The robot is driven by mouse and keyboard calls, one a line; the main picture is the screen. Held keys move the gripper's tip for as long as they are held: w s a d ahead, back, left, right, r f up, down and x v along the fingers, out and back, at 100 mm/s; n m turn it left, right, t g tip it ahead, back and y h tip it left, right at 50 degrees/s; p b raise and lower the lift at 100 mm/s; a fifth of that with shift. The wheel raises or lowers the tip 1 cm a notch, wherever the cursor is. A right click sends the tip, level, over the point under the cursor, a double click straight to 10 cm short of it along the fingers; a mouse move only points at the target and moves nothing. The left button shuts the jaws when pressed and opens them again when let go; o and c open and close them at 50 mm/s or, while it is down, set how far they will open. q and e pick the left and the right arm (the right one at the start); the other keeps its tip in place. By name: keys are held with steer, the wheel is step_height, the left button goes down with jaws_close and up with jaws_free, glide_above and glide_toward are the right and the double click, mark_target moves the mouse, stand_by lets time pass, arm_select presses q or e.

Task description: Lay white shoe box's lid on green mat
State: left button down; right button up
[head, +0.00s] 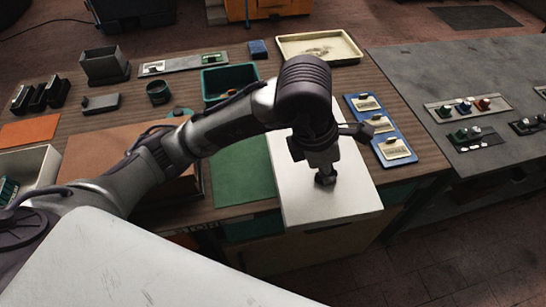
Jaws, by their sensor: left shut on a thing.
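The white lid (345,200) is a flat pale panel at the front of the wooden bench in the head view. It lies just right of the green mat (243,175), and its near edge reaches the bench front. Whether a box is under it I cannot tell. My left gripper (325,179) points down at the middle of the lid and is shut on a small dark knob there. The arm crosses above the bench and hides part of the mat's far side. My right gripper is not in view.
A brown board or box (110,160) lies left of the mat. A teal bin (228,80) and cream tray (318,48) stand behind. A blue card tray (383,130) is right of the lid. A grey bench (470,70) adjoins on the right.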

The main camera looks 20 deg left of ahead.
mark_target(278, 158)
arm_select(q)
steer(key=shift+n, duration=0.3)
steer(key=w+a+f+p, duration=0.1)
steer(key=a+f, duration=0.1)
steer(key=a, duration=0.1)
steer(key=w+a+f+p, duration=0.1)
steer(key=a+f, duration=0.1)
steer(key=a, duration=0.2)
steer(key=w+a+f+p, duration=0.1)
steer(key=w+a+f, duration=0.1)
steer(key=a, duration=0.1)
steer(key=shift+a+f+p, duration=0.3)
steer(key=shift+a+p, duration=0.1)
step_height(278, 158, down, 3)
steer(key=shift+f+p, duration=0.1)
steer(key=shift+p, duration=0.65)
steer(key=shift+f, duration=0.45)
steer(key=c, duration=1.2)
jaws_free()
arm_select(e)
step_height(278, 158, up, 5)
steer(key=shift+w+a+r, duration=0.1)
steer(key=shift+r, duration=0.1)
